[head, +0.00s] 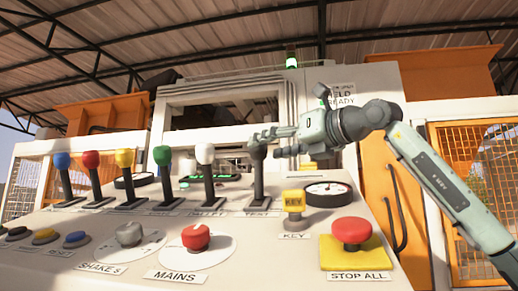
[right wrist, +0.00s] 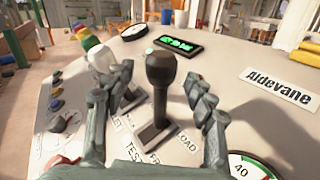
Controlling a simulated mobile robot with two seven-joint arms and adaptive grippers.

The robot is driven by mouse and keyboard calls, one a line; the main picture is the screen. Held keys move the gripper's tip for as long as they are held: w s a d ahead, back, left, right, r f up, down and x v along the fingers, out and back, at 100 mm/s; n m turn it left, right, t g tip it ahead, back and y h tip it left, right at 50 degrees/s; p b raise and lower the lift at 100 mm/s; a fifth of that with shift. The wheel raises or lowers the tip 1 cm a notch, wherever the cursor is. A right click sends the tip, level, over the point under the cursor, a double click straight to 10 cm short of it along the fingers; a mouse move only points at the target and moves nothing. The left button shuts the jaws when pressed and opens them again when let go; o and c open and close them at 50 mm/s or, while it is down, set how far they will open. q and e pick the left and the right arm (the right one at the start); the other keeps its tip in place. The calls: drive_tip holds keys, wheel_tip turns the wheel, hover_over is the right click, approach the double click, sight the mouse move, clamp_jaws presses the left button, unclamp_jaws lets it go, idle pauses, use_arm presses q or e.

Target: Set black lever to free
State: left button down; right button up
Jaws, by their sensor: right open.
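The black lever (head: 258,180) stands nearly upright at the right end of a row of coloured levers, behind a TEST label (head: 257,211). My right gripper (head: 270,143) is open at the height of its knob, coming in from the right. In the right wrist view the black lever (right wrist: 160,85) stands between the two spread fingers, with a gap showing on each side. Labels at its base, including LOAD (right wrist: 187,143), are partly hidden or hard to read. My left gripper is not in view.
The white-knobbed lever (head: 206,165) stands close on the left, near one finger in the right wrist view. A yellow key switch (head: 293,202), a round gauge (head: 327,192) and a red stop button (head: 351,232) lie to the right. A green display (right wrist: 180,44) lies beyond the lever.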

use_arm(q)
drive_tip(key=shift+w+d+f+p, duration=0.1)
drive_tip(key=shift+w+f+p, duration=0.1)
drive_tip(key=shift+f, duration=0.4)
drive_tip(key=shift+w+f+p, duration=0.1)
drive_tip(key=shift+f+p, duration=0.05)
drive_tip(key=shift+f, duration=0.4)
use_arm(e)
drive_tip(key=shift+x, duration=2.2)
drive_tip(key=shift+c, duration=0.6)
drive_tip(key=shift+d, duration=0.1)
clamp_jaws()
